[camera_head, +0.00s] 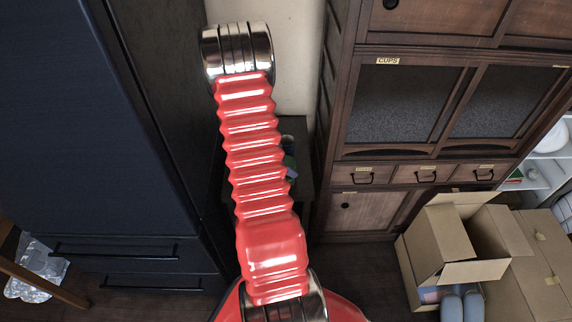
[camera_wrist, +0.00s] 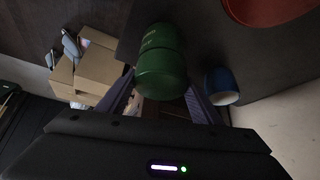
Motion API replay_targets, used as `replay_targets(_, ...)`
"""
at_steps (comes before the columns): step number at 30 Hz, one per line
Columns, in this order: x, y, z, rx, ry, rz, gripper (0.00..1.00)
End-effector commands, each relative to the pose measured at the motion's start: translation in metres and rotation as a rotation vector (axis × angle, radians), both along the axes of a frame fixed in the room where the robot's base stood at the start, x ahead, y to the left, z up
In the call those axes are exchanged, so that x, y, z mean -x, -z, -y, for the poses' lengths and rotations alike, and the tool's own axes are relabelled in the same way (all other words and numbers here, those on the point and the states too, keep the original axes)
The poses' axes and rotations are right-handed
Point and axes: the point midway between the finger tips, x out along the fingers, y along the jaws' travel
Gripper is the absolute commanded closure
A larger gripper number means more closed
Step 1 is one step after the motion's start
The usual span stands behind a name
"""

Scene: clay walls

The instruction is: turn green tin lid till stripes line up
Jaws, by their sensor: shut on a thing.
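The green tin (camera_wrist: 161,42) stands between my fingers in the wrist view, with faint pale lettering on its body. Its wider green lid (camera_wrist: 161,82) is the end closest to my gripper (camera_wrist: 160,94). The two fingers are shut on the lid, one on each side. I cannot make out the stripes in the dark picture. In the head view my red arm hides the gripper and most of what lies behind it; only small green and blue bits show past its right edge.
A blue cup (camera_wrist: 221,86) is just right of the tin on the same dark surface (camera_wrist: 255,62). Open cardboard boxes (camera_head: 455,240) and grey slippers (camera_head: 462,305) are on the floor at right. A wooden cabinet (camera_head: 340,140) stands behind; a dark cupboard (camera_head: 90,140) is at left.

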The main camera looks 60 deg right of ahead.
Motion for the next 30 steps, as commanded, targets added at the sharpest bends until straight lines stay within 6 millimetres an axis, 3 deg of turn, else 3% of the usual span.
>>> replay_targets(29,0.0,0.0039,-0.0005,0.0,0.045,0.0,0.62)
replay_targets(30,-0.0001,0.004,-0.0005,-0.001,0.046,-0.001,0.4)
